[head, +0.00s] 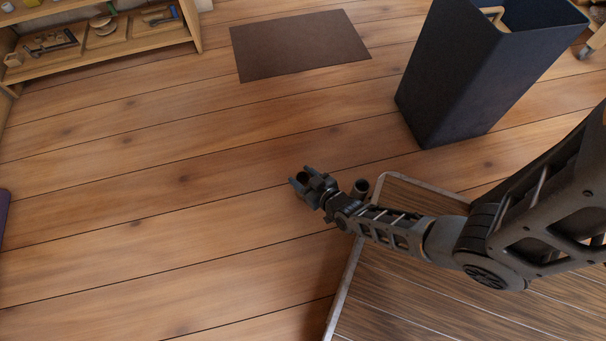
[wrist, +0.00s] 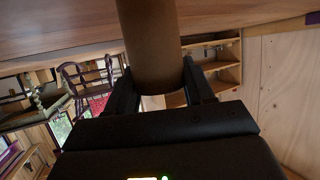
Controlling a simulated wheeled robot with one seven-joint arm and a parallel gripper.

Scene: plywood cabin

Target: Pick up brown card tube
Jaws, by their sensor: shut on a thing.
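The brown card tube (wrist: 151,42) shows in the wrist view, running from the top edge down between the two dark fingers. My gripper (wrist: 157,74) is shut on it, with one finger on either side. In the head view my gripper (head: 306,182) is near the middle, beyond the corner of a dark wooden tabletop. A small dark round shape sits between the jaws there; the tube is hard to make out from this angle. The tube's far end is cut off in the wrist view.
The dark tabletop (head: 388,300) with a pale edge lies under my arm at lower right. A tall dark bin (head: 455,85) stands at upper right. A brown mat (head: 300,45) lies on the plank floor. A low wooden shelf (head: 110,52) is at upper left.

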